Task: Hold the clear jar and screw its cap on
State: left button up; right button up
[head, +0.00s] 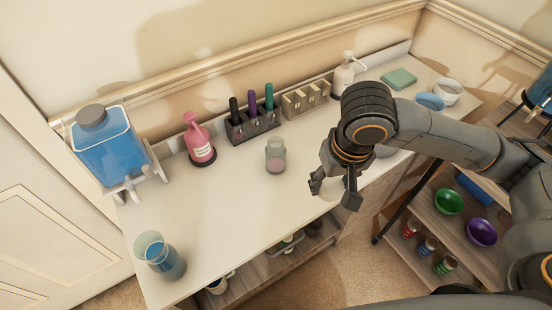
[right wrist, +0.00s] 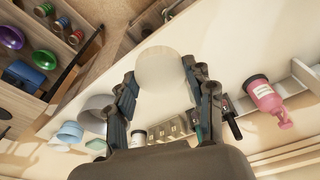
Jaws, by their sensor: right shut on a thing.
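The clear jar (head: 275,159) stands upright and open on the white counter, with something pinkish low inside it. My right gripper (head: 335,193) is to the right of the jar, apart from it, over the counter's front edge. It is shut on a pale round thing, which looks like the cap; in the right wrist view this cap (right wrist: 164,72) sits between the two fingertips. In the head view the cap is hard to make out against the pale counter. My left gripper is not in view.
A blue dispenser (head: 107,152), pink pump bottle (head: 199,147), marker rack (head: 252,125) and wooden box (head: 305,99) line the back of the counter (head: 225,215). The counter around the jar is clear.

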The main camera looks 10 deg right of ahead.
aim_at(275, 151)
jog(key=l+u, duration=0.1)
jog(key=u, duration=0.4)
jog(key=l+u, duration=0.3)
jog(key=l, duration=0.2)
jog(key=k+l+u, duration=0.15)
jog(key=l+u, duration=0.15)
jog(key=l, duration=0.15)
jog(key=k+l+u, duration=0.15)
jog(key=l+u, duration=0.15)
jog(key=l, duration=0.2)
jog(key=k+l, duration=0.1)
jog(key=l, duration=0.2)
jog(key=k+l, duration=0.1)
jog(key=l, duration=0.15)
jog(key=k+l, duration=0.1)
jog(key=l, duration=0.2)
